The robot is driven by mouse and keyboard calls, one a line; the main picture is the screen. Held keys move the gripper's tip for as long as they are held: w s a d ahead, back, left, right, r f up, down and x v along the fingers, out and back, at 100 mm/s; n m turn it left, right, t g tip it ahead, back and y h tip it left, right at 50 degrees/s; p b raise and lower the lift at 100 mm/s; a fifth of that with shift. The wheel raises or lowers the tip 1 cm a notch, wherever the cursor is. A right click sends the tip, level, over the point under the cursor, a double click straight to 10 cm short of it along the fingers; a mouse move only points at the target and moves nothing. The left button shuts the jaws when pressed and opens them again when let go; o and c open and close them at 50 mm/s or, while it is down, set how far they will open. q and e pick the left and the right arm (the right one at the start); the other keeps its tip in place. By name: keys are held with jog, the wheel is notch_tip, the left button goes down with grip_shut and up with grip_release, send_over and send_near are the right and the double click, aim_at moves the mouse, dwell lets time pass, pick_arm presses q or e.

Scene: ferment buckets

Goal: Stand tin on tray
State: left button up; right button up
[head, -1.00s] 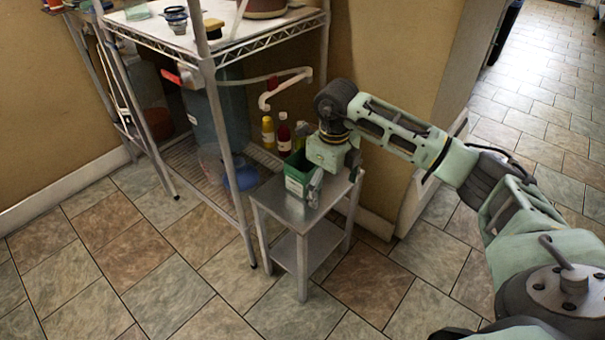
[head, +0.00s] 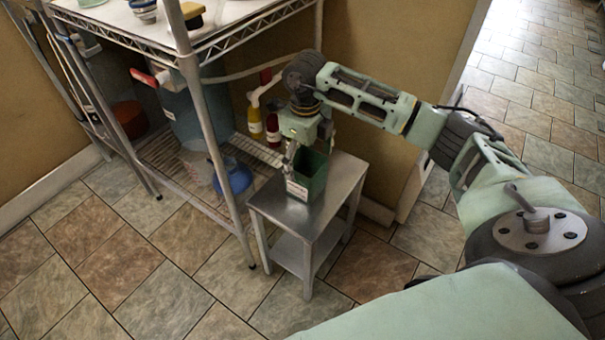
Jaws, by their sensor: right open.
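A green, open-topped box-shaped tin (head: 313,178) with a pale label stands upright on a small two-level steel side table (head: 340,182). My right gripper (head: 291,158) is open, pointing down at the tin's back left side. One finger shows by the tin's left edge; the other is hidden, so I cannot tell whether it touches. I cannot make out a separate tray under the tin. My left gripper is out of view.
A wire shelf rack (head: 211,155) stands just left of the side table. It holds a blue round vessel (head: 235,180), a yellow bottle (head: 254,120) and a red bottle (head: 273,128). The tiled floor in front is clear.

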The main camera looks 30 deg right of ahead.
aim_at(306, 174)
jog(key=f, duration=0.3)
jog(key=f+b, duration=0.1)
jog(key=f, duration=0.2)
jog(key=shift+d+f, duration=0.2)
jog(key=shift+f, duration=0.05)
jog(key=shift+c, duration=0.2)
jog(key=shift+r, duration=0.1)
jog(key=c, duration=1.4)
